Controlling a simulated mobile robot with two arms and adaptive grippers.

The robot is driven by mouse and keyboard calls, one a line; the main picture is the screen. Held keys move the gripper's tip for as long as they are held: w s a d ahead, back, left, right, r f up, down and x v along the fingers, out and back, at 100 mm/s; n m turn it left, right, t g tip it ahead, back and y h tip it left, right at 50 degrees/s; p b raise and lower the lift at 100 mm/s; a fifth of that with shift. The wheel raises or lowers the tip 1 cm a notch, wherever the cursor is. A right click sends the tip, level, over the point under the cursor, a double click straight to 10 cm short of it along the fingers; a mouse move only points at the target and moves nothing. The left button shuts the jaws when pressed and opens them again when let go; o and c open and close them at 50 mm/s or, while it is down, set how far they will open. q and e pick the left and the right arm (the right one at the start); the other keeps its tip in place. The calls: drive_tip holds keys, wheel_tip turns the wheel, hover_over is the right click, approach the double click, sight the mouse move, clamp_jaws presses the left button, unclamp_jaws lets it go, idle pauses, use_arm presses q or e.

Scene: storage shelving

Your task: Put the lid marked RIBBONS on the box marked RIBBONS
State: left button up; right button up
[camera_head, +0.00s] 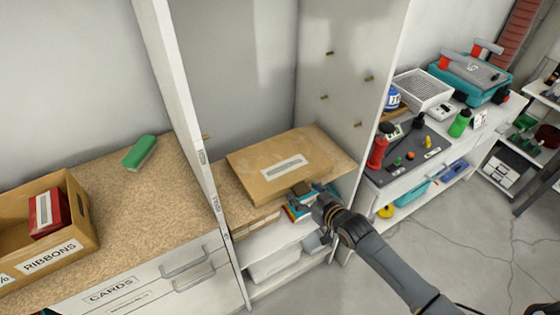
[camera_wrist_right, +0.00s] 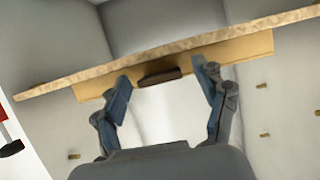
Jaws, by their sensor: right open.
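The open cardboard box marked RIBBONS (camera_head: 62,252) stands on the cork-topped counter at the left of the head view, with a red box (camera_head: 48,213) with a pale label inside it. A flat tan lid (camera_head: 262,160) lies on the cork shelf in the tall white cabinet; the writing on its label is too small to read. A dark brown grip block (camera_head: 301,188) sits at the lid's front edge. My right gripper (camera_head: 309,199) is open at that edge. In the right wrist view the fingers stand on either side of the brown block (camera_wrist_right: 160,77). My left gripper is out of view.
A white upright panel (camera_head: 190,110) of the cabinet stands between the lid and the box. A green brush-like object (camera_head: 139,152) lies on the counter. A workbench (camera_head: 405,160) with tools and bottles stands at the right. Most of the counter is clear.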

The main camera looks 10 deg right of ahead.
drive_tip(key=shift+w+a+f, duration=0.15)
drive_tip(key=shift+w, duration=0.1)
drive_tip(key=shift+c, duration=0.2)
drive_tip(key=c, duration=1.1)
drive_tip(key=shift+c, duration=0.6)
